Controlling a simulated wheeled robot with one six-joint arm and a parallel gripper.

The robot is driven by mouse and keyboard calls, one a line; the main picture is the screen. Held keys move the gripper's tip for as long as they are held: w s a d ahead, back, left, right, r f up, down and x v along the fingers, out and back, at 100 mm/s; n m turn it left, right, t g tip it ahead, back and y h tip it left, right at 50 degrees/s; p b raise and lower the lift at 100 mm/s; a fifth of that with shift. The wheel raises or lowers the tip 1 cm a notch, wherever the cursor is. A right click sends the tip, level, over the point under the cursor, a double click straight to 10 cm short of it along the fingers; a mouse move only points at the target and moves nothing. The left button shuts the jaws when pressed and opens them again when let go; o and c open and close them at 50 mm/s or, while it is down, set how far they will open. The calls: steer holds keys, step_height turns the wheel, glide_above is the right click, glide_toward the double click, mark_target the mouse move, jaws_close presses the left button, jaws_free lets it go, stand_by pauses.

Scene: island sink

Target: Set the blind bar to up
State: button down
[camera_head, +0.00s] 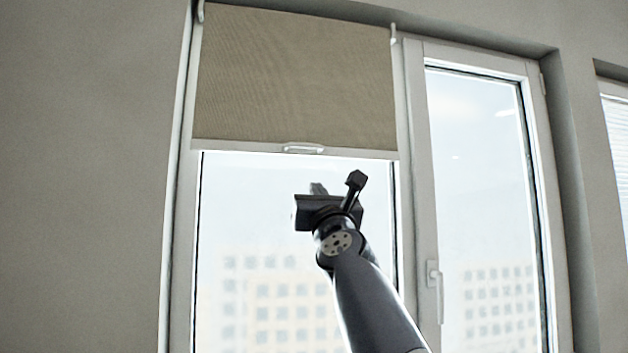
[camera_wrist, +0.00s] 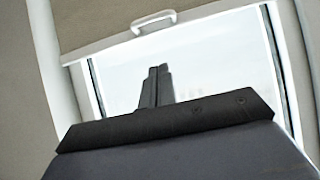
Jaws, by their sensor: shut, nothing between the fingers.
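The blind is a beige fabric sheet (camera_head: 295,75) covering the upper part of the left window. A white blind bar (camera_head: 240,146) runs along its lower edge, with a small white handle (camera_head: 303,149) at its middle. In the wrist view the bar (camera_wrist: 105,45) and its handle (camera_wrist: 153,20) lie beyond and above the fingertips. My gripper (camera_head: 318,188) is below the handle, in front of the glass, and apart from it. In the wrist view my gripper (camera_wrist: 158,72) has its fingers together and empty.
A white window frame (camera_head: 413,200) divides the two panes, and the right pane has a white handle (camera_head: 434,285). A grey wall (camera_head: 90,180) stands at the left. Another window with a slatted blind (camera_head: 616,140) is at the right edge. Space around my gripper looks clear.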

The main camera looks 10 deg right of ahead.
steer(key=s+r+p+x, duration=0.1)
steer(key=r+p+x, duration=0.1)
steer(key=p+x, duration=0.8)
steer(key=shift+w+r+p, duration=0.3)
steer(key=shift+w+r, duration=0.15)
steer(key=shift+r, duration=0.2)
